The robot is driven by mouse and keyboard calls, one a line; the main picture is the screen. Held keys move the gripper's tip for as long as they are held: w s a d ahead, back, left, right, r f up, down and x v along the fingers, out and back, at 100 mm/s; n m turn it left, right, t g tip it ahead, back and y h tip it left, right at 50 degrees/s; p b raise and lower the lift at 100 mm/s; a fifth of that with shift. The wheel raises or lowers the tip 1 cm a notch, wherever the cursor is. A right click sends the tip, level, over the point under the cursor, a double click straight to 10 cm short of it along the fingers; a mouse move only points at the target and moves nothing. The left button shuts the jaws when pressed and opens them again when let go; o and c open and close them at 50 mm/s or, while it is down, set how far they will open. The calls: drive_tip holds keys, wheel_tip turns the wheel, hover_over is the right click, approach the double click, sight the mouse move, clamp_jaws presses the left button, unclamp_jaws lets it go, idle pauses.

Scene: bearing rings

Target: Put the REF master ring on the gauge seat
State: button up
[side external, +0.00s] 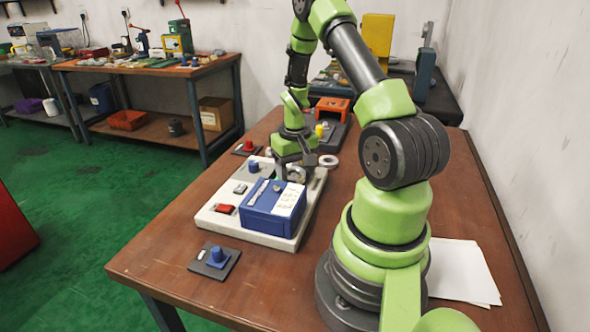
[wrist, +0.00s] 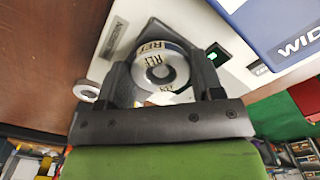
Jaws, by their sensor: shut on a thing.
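The REF master ring (wrist: 160,68) is a pale metal ring marked REF. In the wrist view it lies between the two fingers of my gripper (wrist: 163,80), which is shut on it. In the side view the ring (side external: 296,174) shows in part below my gripper (side external: 297,168), at the far part of the white gauge base (side external: 222,217). A dark surface lies behind the ring in the wrist view. The gauge seat is not clearly visible, and I cannot tell whether the ring touches a support beneath it.
A blue box (side external: 272,210) stands on the base. Another ring (side external: 328,161) lies right of it, also in the wrist view (wrist: 86,91). A small green display (wrist: 217,55) is beside my right finger. A blue-knobbed block (side external: 215,260) lies in front.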

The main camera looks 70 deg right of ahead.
drive_tip(key=o, duration=1.1)
drive_tip(key=shift+o, duration=0.2)
drive_tip(key=shift+r, duration=0.1)
drive_tip(key=shift+r, duration=3.65)
